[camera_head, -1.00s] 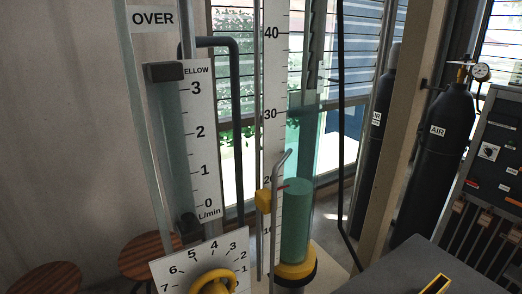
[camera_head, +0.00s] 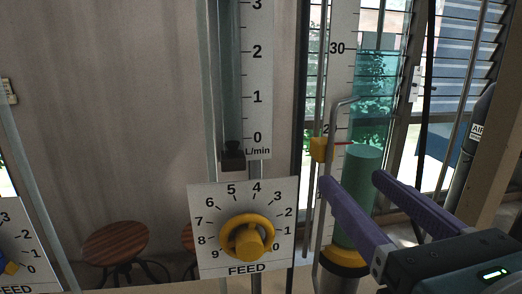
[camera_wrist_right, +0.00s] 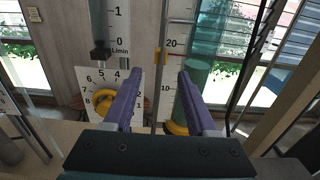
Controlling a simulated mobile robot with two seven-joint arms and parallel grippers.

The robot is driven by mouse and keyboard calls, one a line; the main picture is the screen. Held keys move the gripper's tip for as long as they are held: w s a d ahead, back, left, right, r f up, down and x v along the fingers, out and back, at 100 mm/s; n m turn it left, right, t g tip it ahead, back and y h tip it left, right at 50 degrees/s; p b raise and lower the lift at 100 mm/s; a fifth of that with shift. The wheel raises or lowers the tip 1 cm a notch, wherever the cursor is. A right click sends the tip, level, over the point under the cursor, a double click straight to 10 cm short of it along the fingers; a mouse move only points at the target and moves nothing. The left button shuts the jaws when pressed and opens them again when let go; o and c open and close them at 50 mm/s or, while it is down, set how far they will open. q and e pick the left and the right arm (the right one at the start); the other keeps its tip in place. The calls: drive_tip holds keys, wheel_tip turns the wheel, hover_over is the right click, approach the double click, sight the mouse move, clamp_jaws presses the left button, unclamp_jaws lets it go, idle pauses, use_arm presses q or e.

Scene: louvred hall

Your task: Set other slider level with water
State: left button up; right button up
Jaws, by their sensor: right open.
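The yellow slider (camera_head: 318,149) sits on a thin rod beside the white tall scale (camera_head: 341,70); it also shows in the wrist view (camera_wrist_right: 160,56). Its red pointer is near the 20 mark. A darker green cylinder (camera_head: 352,205) stands low in the tube. My right gripper (camera_head: 350,182) is open and empty, in front of the tube and below the slider; its fingers (camera_wrist_right: 158,78) point towards the slider in the wrist view. My left gripper is out of view.
A FEED dial with a yellow knob (camera_head: 246,238) stands left of the tube, under a flow scale with a dark block (camera_head: 233,157) near 0. A bent metal tube (camera_head: 338,115) rises by the slider. A stool (camera_head: 115,243) is at the left.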

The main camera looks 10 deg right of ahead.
sight(327, 154)
drive_tip(key=w, duration=0.8)
drive_tip(key=shift+a, duration=0.1)
drive_tip(key=shift+w, duration=0.35)
drive_tip(key=shift+c, duration=0.2)
clamp_jaws()
idle(0.8)
